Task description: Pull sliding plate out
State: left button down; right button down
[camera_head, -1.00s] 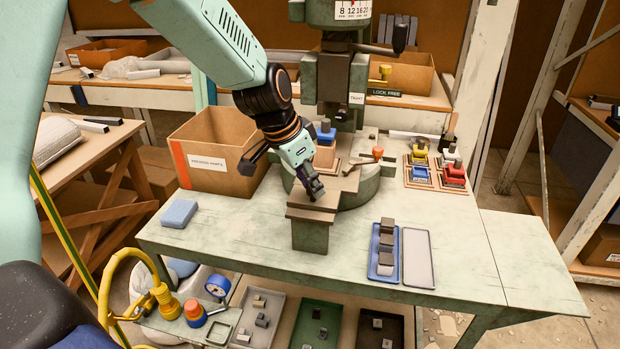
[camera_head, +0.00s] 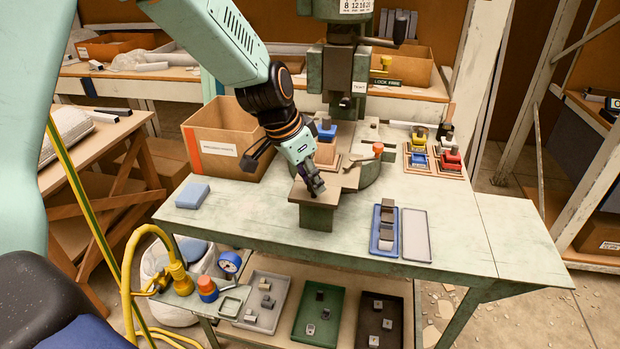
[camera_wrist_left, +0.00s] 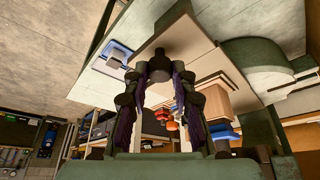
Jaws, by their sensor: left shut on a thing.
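The sliding plate is a tan flat plate (camera_head: 330,193) on the dark green press bed, at the front of the press above the table. My left gripper (camera_head: 315,189) is over the front part of the plate, pointing down. In the left wrist view the plate (camera_wrist_left: 190,40) fills the upper middle, with a dark round knob (camera_wrist_left: 160,66) on it. My left gripper's fingers (camera_wrist_left: 160,85) close in on both sides of this knob. The fingers hide part of it. My right gripper is not in view.
The green-grey press (camera_head: 336,75) stands behind. A cardboard box (camera_head: 212,150) and a blue block (camera_head: 192,195) are to the left. A blue tray (camera_head: 384,245) with dark blocks and an empty grey tray (camera_head: 416,236) lie right of the plate. Coloured parts (camera_head: 447,158) stand farther right.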

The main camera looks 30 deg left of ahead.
pick_arm(q)
jog(key=c, duration=1.4)
grip_release()
jog(key=o, duration=0.3)
jog(key=shift+w, duration=0.1)
jog(key=v, duration=1.2)
jog(key=shift+f, duration=0.1)
